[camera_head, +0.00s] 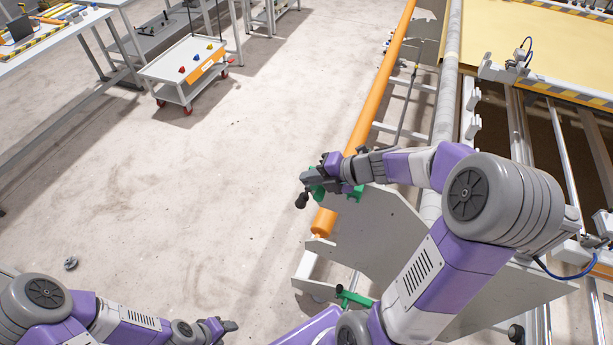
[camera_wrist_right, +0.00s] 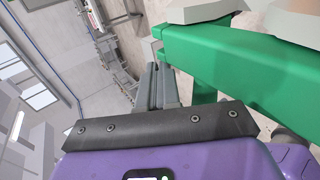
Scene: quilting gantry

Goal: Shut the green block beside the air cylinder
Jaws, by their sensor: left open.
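A green block (camera_head: 355,193) sits at the end of the orange roller, partly hidden behind my right gripper (camera_head: 314,179). Its green bars (camera_wrist_right: 245,65) fill the upper right of the right wrist view. The fingers of my right gripper (camera_wrist_right: 157,86) are close together beside the green bars, with nothing visible between them. I cannot tell whether they touch the green. A second green part (camera_head: 355,298) is lower on the frame. My left gripper (camera_head: 226,325) is open and empty low over the floor. I cannot make out the air cylinder for certain.
The orange roller (camera_head: 378,98) and grey roller (camera_head: 447,84) run along the gantry. A grey end plate (camera_head: 380,235) stands below my right arm. A white cart (camera_head: 183,60) with small coloured pieces stands at upper left. The floor (camera_head: 190,160) between is clear.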

